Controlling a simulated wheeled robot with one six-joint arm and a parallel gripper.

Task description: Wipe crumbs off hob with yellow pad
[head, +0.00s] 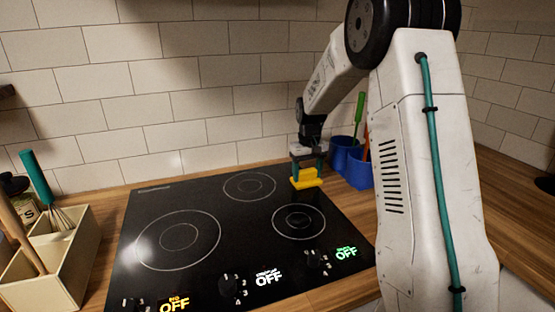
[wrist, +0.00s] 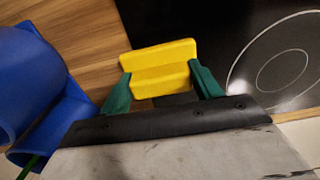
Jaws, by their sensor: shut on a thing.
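The yellow pad (head: 307,178) is at the right rear part of the black hob (head: 185,205). My gripper (head: 308,164) is shut on the pad from above. In the wrist view the pad (wrist: 158,66) sits between the two green fingers (wrist: 163,88), near the hob's edge (wrist: 215,30) where the wood counter begins. I cannot tell whether the pad's underside touches the glass. No crumbs can be made out on the hob in either view.
Blue containers (head: 345,157) holding utensils stand right behind the hob, close to my gripper; they also show in the wrist view (wrist: 28,80). A cream utensil box (head: 50,262) stands on the left. A tiled wall (head: 200,80) closes the back. Knobs line the hob's front.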

